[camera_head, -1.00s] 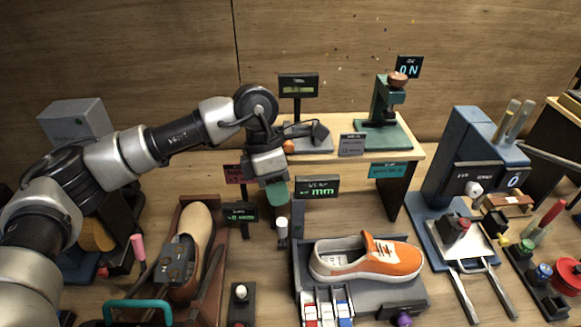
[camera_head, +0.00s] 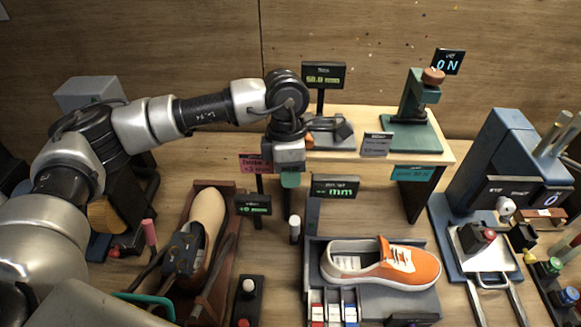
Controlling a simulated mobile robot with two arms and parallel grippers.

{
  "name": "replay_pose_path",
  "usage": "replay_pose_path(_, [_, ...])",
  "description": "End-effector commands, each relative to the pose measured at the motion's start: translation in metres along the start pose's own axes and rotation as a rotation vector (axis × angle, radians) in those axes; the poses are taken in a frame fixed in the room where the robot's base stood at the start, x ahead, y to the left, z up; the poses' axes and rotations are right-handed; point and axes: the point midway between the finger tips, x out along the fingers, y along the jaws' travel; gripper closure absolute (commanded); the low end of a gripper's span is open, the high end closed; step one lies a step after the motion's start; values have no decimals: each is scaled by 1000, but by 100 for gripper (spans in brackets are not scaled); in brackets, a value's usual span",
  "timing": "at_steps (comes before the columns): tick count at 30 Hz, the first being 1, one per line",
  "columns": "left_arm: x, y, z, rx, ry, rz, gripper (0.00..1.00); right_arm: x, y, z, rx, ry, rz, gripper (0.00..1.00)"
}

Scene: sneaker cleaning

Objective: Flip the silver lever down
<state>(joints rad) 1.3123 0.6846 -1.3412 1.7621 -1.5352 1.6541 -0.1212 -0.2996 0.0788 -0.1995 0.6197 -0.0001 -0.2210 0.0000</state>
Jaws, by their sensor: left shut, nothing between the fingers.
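My left gripper (camera_head: 289,180) hangs pointing down in front of the left end of the wooden shelf. It is shut and holds nothing. I cannot single out the silver lever with certainty. A silver bar (camera_head: 568,161) sticks out at the far right beside the blue machine (camera_head: 497,150), well apart from my left gripper. A silver U-shaped handle (camera_head: 492,282) lies at that machine's front. A small grey device (camera_head: 328,132) on the shelf, just right of my gripper, is partly hidden by the arm. My right gripper is out of view.
The wooden shelf (camera_head: 445,150) also bears a green press (camera_head: 410,120). An orange sneaker (camera_head: 385,265) sits on a grey stand. A tan shoe (camera_head: 205,220) sits in a brown frame. Dark readout signs stand close around my gripper.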

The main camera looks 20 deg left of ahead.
Motion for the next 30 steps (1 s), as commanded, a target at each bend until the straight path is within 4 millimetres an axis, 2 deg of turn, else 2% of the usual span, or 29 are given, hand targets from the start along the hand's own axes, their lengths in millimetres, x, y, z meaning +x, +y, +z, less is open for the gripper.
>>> replay_pose_path(1, [7, -2, 0, 0, 3, -5, 100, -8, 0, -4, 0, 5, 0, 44])
replay_pose_path(6, [38, -2, 0, 1, 3, -4, 100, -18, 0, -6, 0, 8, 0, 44])
replay_pose_path(12, [60, -1, 0, -1, 0, -1, 100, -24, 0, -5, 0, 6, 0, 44])
replay_pose_path(25, [66, 0, 0, 0, 0, 1, 100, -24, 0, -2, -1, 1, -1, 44])
replay_pose_path(30, [67, 6, 3, 1, -3, 18, 100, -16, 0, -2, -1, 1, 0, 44])
